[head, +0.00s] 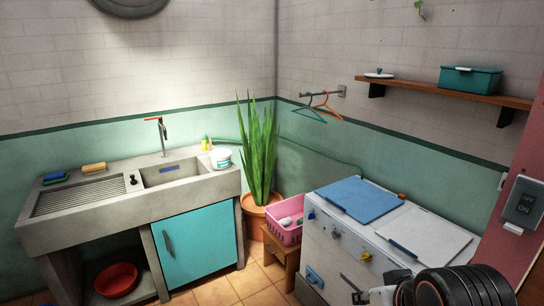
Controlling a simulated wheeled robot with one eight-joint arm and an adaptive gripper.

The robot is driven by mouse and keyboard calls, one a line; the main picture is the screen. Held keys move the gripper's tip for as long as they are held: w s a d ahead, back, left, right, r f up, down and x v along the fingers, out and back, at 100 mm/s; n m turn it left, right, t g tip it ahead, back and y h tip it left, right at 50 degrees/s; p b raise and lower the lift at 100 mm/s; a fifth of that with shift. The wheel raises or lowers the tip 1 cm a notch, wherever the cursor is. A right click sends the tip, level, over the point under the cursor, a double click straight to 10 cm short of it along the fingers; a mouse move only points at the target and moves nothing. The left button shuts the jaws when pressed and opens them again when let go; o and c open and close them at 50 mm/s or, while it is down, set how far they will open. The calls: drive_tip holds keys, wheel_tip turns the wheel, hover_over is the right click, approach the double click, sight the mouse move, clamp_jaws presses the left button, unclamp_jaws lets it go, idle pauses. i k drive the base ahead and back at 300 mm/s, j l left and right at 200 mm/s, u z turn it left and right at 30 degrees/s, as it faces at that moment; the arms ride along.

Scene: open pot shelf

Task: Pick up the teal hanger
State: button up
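The teal hanger (305,115) hangs from a short metal rod fixed to the right-hand tiled wall, near the corner, in the head view. An orange hanger (326,107) hangs beside it on the same rod, to the right, and the two overlap slightly. My gripper (356,293) shows at the bottom right edge, low in front of the white washer and well away from the hangers. Its fingers are small and partly cut off, so I cannot tell whether they are open or shut.
Below the hangers stand a tall potted plant (258,155), a pink basket (284,233) on a wooden stool, and a white washer (345,250) with blue and white lids. A concrete sink (60,228) is on the left. A wooden shelf (440,92) juts from the right wall. Little floor shows.

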sight(322, 120)
drive_tip(key=i+j, duration=0.1)
drive_tip(key=i, duration=0.45)
drive_tip(key=i+j, duration=0.1)
drive_tip(key=i, duration=0.45)
drive_tip(key=i+j, duration=0.1)
drive_tip(key=i, duration=0.45)
drive_tip(key=i+j+z, duration=0.1)
drive_tip(key=i, duration=0.45)
drive_tip(key=i+z, duration=0.1)
drive_tip(key=z, duration=0.35)
drive_tip(key=j+z, duration=0.1)
drive_tip(key=z, duration=0.3)
drive_tip(key=i+j+z, duration=0.1)
drive_tip(key=z, duration=0.35)
drive_tip(key=i+j+z, duration=0.1)
drive_tip(key=z, duration=0.3)
